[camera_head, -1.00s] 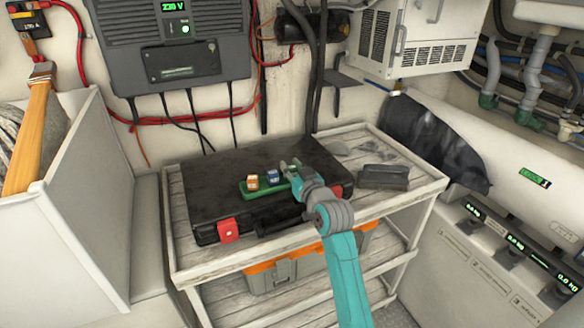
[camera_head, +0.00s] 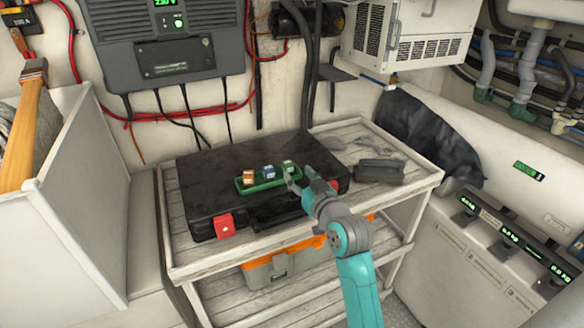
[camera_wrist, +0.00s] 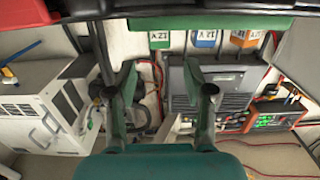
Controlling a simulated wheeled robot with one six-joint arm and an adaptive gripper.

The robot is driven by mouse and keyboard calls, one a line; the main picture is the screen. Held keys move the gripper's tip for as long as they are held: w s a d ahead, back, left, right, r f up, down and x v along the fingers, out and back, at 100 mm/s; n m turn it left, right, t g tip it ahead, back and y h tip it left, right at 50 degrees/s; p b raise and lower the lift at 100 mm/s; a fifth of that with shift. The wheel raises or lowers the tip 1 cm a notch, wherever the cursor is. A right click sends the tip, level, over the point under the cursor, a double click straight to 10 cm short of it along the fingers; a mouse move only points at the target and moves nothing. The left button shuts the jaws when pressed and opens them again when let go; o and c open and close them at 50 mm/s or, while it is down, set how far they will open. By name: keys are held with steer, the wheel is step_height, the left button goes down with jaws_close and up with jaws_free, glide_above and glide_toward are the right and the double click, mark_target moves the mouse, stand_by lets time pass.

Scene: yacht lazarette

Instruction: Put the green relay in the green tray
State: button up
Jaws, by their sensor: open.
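The green tray (camera_head: 262,185) lies on the closed black case. An orange relay (camera_head: 249,177), a blue relay (camera_head: 269,171) and the green relay (camera_head: 288,166) stand in a row in it, the green one at the right end. In the wrist view the picture is inverted: the tray (camera_wrist: 215,22) is at the top, with the green relay (camera_wrist: 160,40) at the left of the row. My gripper (camera_head: 298,181) is open and empty, just in front of the green relay and apart from it; its spread fingers (camera_wrist: 168,88) frame no object closely.
The black case (camera_head: 215,165) with red latches sits on a wooden shelf rack (camera_head: 420,178). A dark grey block-like object (camera_head: 379,171) lies right of the case. An orange-and-grey toolbox (camera_head: 285,265) is on the lower shelf. A white bin (camera_head: 85,190) stands left.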

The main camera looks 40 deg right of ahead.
steer(key=shift+v, duration=2.1)
steer(key=shift+f, duration=0.1)
steer(key=s+a+f+g+y, duration=0.1)
steer(key=s+a+f, duration=1.4)
steer(key=s+a+n+y, duration=0.1)
steer(key=s+a, duration=0.3)
steer(key=s, duration=0.7)
steer(key=s+a+n+g+y, duration=0.1)
steer(key=s+a, duration=0.3)
steer(key=s, duration=0.8)
steer(key=shift+s+f+n+y, duration=0.3)
steer(key=shift+n+y, duration=0.3)
steer(key=shift+y, duration=0.3)
steer(key=shift+a, duration=0.1)
